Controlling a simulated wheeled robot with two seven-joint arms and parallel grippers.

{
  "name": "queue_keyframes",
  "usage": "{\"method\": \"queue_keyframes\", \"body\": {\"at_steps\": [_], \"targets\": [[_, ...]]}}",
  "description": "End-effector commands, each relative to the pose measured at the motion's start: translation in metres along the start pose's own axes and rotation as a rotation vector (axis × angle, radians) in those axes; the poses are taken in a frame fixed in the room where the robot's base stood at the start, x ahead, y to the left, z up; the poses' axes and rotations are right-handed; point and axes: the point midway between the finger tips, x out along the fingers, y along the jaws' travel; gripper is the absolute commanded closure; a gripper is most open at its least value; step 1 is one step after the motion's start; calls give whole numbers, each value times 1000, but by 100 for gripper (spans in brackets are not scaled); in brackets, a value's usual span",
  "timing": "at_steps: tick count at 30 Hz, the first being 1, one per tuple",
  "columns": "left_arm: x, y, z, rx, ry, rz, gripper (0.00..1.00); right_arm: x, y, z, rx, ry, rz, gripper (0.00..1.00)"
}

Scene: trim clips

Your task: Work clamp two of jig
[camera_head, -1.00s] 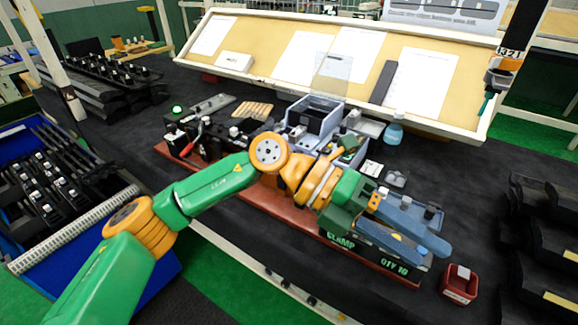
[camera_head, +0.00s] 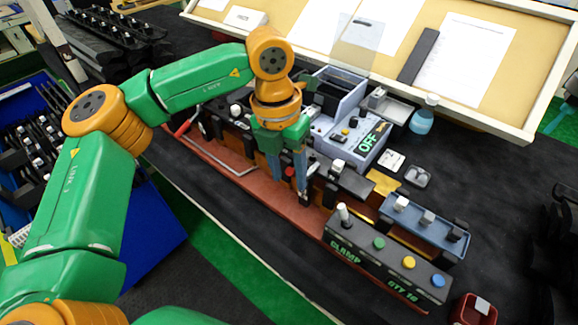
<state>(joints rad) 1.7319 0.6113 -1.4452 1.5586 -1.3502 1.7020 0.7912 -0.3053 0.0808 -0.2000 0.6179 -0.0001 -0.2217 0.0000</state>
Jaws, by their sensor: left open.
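The jig is a long red-brown base (camera_head: 262,190) carrying a row of black blocks and fittings. A clamp with a red handle (camera_head: 182,128) and a bent silver rod stands near its left end. Another small dark clamp-like part with a red spot (camera_head: 290,198) is at the middle, partly hidden by my fingers. My left gripper (camera_head: 289,186) is open, its blue-grey fingers pointing down over the middle of the jig, close around or beside this part; contact cannot be told. A black panel marked CLAMP QTY 10 (camera_head: 372,268) sits at the right end. My right gripper is not in view.
Behind the jig stands a grey box with a green OFF display (camera_head: 372,137). A blue tray of small parts (camera_head: 425,222) lies behind the panel. A blue bottle (camera_head: 422,118) and a red bin (camera_head: 473,310) are to the right. Dark mat is free between them.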

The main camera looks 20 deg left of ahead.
Motion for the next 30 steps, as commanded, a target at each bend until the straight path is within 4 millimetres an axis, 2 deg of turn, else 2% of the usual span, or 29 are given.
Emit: {"method": "queue_keyframes", "body": {"at_steps": [6,7,12,13,30], "targets": [[3,0,0,1,0,-2,49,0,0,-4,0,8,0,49],[3,0,0,1,0,-2,52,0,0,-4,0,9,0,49],[3,0,0,2,0,-2,98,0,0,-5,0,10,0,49],[2,0,0,2,0,-2,100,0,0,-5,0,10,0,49],[2,0,0,2,0,-2,100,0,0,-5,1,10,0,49]]}}
